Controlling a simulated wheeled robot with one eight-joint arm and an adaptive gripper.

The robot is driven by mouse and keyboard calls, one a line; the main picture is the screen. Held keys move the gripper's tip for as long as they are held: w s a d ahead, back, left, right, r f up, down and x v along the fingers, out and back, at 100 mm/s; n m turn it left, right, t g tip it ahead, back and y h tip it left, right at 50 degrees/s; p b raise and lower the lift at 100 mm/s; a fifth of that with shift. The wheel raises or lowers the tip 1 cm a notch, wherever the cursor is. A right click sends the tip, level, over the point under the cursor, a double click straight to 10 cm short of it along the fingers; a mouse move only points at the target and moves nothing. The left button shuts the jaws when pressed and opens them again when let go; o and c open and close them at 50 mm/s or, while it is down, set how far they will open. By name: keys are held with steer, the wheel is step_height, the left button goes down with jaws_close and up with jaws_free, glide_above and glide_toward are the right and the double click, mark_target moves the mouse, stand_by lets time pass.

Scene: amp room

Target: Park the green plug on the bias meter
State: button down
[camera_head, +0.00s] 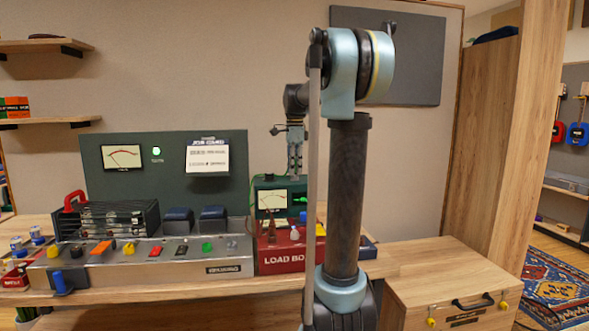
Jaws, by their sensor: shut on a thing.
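My gripper (295,176) points down above the bias meter, its fingers close together. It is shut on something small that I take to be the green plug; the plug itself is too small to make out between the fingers. A thin green lead curves up behind the meter toward the gripper. The bias meter (266,187) is a dark green box with a white needle dial (272,200), standing behind the red load box. A small green patch shows at its right, below my gripper.
The red load box (284,262), with bottle-like knobs on top, stands in front of the meter. A grey metal chassis (140,268) with coloured knobs lies to its left. A green wall panel (222,195) holds a job card (207,157). A wooden cabinet (440,270) is at right.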

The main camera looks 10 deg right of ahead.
steer(key=shift+f, duration=0.35)
steer(key=c, duration=1.4)
jaws_free()
steer(key=shift+c, duration=0.2)
steer(key=shift+r, duration=0.1)
step_height(320, 180, up, 12)
steer(key=shift+f, duration=0.15)
